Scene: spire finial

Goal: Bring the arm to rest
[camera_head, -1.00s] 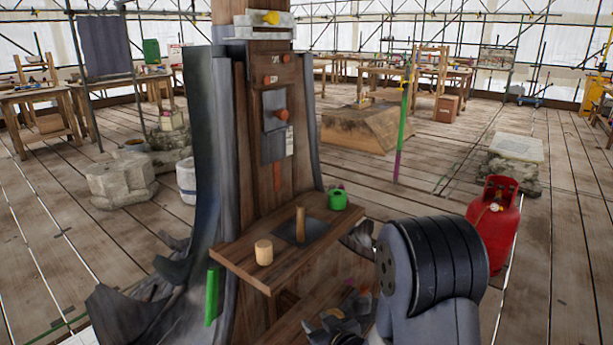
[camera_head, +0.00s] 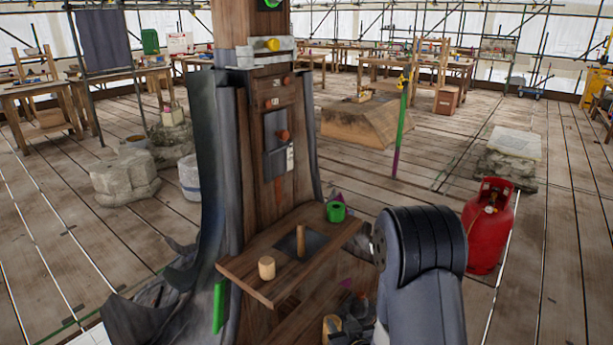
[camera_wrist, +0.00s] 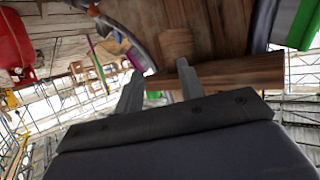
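My arm (camera_head: 425,265) is bent in the lower right of the head view, just right of the post's wooden shelf (camera_head: 255,275). In the head view my gripper is largely hidden low behind the arm, so I cannot make out its fingers there. In the wrist view my gripper (camera_wrist: 160,82) shows two grey fingers set apart. No held object is visible between them. Beyond the fingertips are a wooden board (camera_wrist: 235,72) and a rounded wooden piece (camera_wrist: 176,43); I cannot tell how far off they are.
The shelf holds a wooden cylinder (camera_head: 266,268), an upright peg (camera_head: 300,241) and a green cup (camera_head: 336,211). It juts from a tall wooden post (camera_head: 262,120). A red gas bottle (camera_head: 489,228) stands right of my arm.

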